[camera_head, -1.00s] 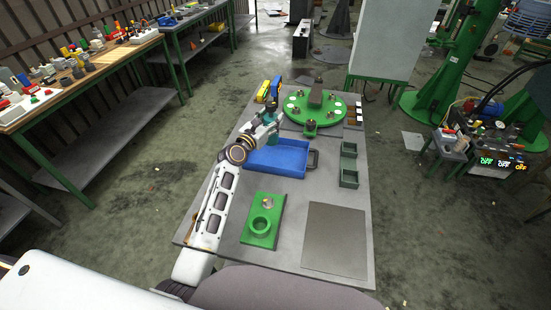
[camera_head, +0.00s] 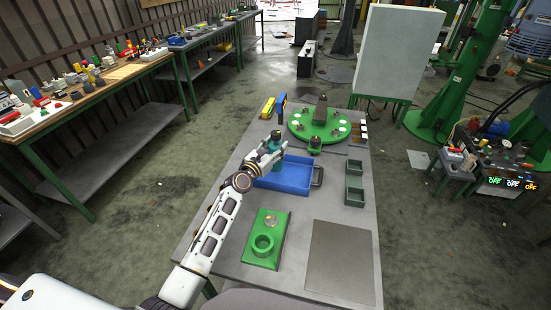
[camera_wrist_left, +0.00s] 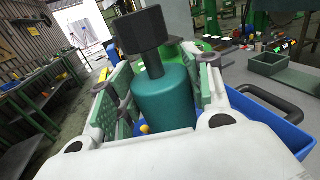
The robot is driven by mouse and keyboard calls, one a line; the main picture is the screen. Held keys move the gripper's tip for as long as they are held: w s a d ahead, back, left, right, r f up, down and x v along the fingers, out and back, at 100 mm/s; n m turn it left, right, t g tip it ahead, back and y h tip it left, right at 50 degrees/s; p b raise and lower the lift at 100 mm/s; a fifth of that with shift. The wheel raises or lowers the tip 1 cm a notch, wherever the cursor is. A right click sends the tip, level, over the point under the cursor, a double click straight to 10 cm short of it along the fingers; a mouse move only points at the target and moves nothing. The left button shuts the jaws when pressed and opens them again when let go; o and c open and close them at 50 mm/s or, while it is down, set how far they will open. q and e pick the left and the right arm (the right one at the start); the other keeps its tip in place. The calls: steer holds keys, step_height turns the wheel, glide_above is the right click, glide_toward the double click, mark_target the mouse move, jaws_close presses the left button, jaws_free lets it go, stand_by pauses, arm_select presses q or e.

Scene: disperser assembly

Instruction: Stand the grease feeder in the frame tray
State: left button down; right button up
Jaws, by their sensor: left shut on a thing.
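The grease feeder, a teal cylinder with a dark faceted cap on a short neck, shows large in the left wrist view (camera_wrist_left: 160,98). My left gripper (camera_head: 269,157) is shut on it, with green finger pads on both sides of the cylinder. The feeder is roughly upright, and its lower end is hidden. In the head view, the gripper is at the back left edge of the blue tray (camera_head: 297,186), and the feeder (camera_head: 275,138) shows small above it. I cannot tell whether the feeder touches the tray. My right gripper is not in view.
A round green fixture (camera_head: 318,124) with several parts stands behind the tray. Green bins (camera_head: 354,190) are right of it. A green plate with a ring (camera_head: 264,245) and a flat grey plate (camera_head: 341,262) lie in front. Yellow and blue items (camera_head: 268,107) stand at the back left.

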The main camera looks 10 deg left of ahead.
arm_select(q)
steer(key=shift+f, duration=0.1)
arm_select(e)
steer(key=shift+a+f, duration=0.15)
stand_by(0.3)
arm_select(q)
steer(key=shift+f+b, duration=0.35)
steer(key=shift+f, duration=0.3)
step_height(320, 180, down, 2)
steer(key=shift+f+b, duration=0.1)
steer(key=shift+b, duration=0.4)
steer(key=shift+f, duration=0.25)
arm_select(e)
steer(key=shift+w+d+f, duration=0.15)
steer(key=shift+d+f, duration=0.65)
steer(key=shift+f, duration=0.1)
arm_select(q)
steer(key=shift+f, duration=0.1)
